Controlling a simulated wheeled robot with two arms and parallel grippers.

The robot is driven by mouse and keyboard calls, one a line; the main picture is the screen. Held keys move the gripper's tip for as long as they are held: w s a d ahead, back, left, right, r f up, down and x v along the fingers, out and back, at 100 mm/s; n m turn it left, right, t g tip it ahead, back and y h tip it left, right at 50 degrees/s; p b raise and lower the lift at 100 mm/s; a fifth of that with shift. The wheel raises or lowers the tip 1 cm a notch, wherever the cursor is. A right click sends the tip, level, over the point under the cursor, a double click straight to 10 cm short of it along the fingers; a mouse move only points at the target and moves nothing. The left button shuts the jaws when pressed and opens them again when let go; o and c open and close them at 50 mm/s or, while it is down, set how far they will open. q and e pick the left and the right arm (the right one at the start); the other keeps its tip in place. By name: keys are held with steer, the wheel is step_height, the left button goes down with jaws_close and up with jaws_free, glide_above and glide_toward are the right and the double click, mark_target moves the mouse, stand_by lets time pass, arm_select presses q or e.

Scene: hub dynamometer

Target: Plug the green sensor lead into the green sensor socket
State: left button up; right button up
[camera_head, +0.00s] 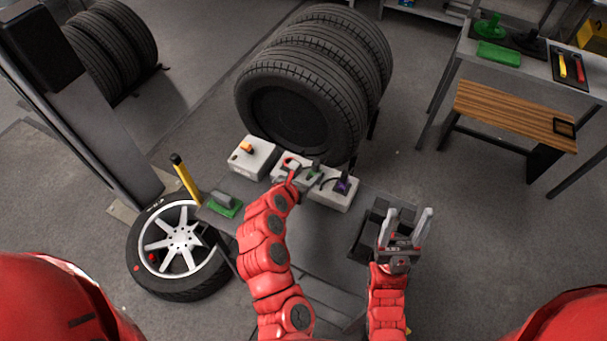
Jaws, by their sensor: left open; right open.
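A light grey panel box (334,200) stands in front of the stacked tires, with red, green and purple parts along its top. A small green part (311,173) shows near the middle of it; I cannot tell whether it is the green lead's plug or the green socket. A purple plug (343,186) stands to its right and a red curved part (290,163) to its left. My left gripper (308,177) is open at the green part, and its fingers are hard to make out. My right gripper (411,228) is open and empty, to the right of the panel box, fingers pointing away from me.
A grey box (253,157) with an orange part stands left of the panel. A green pad (226,211) with a grey piece, a yellow-handled tool (186,180) and a wheel (177,248) are further left. Stacked tires (318,75) rise behind. A wooden bench (515,115) stands right.

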mark_target(314, 165)
arm_select(q)
steer(key=b+x, duration=0.2)
steer(key=x, duration=0.3)
steer(key=shift+w+f, duration=0.1)
steer(key=shift+b+x, duration=0.4)
steer(key=shift+x, duration=0.7)
steer(key=shift+c, duration=0.3)
jaws_close()
steer(key=shift+r+p, duration=0.7)
steer(key=shift+r, duration=0.1)
steer(key=shift+r+p, duration=1.95)
steer(key=shift+r, duration=0.15)
